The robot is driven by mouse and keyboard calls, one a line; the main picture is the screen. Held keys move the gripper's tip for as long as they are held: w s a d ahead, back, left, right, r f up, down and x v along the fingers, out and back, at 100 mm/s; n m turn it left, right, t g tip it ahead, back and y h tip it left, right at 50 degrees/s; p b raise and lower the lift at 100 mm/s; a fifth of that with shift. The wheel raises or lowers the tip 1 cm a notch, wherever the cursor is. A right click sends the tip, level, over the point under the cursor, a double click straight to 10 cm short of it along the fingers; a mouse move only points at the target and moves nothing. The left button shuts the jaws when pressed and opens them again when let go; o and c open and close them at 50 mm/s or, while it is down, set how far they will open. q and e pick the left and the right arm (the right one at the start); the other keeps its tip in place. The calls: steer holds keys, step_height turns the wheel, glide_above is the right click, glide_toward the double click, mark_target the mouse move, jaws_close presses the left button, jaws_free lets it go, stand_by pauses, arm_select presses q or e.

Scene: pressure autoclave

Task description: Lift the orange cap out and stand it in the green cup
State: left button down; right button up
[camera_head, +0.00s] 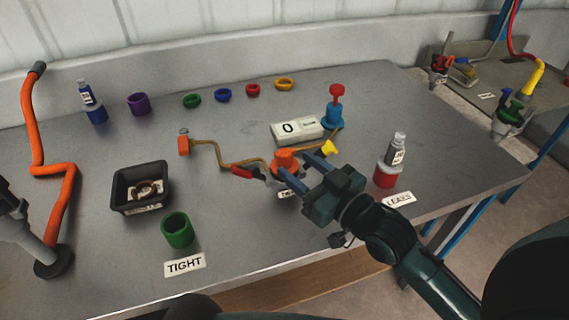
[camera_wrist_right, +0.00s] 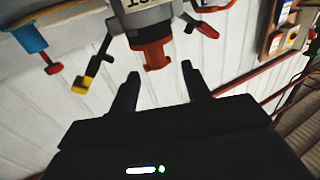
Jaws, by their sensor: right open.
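The orange cap (camera_head: 285,158) sits on top of a grey fitting near the middle of the table. In the right wrist view the cap (camera_wrist_right: 153,55) hangs from the fitting (camera_wrist_right: 152,22), just beyond the fingertips. My right gripper (camera_head: 287,174) is open, its fingers pointing at the cap; in the wrist view the gripper (camera_wrist_right: 160,70) is empty, with the cap lined up between its fingers. I cannot tell whether they touch it. The green cup (camera_head: 178,230) stands left of the cap, behind the TIGHT label (camera_head: 185,264), and looks empty. My left gripper is not in view.
A black tray (camera_head: 117,192) stands behind the cup. A bent brown pipe (camera_head: 211,151) runs to the fitting, with red (camera_head: 242,171) and yellow (camera_head: 329,148) handles beside it. A bottle in a red cup (camera_head: 385,177) is at right. Table between cup and fitting is mostly clear.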

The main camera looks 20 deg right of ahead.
mark_target(289, 158)
steer(key=shift+p+x, duration=0.35)
steer(key=shift+x, duration=2.4)
steer(key=shift+w+d+f, duration=0.1)
steer(key=shift+d+f, duration=0.1)
jaws_close()
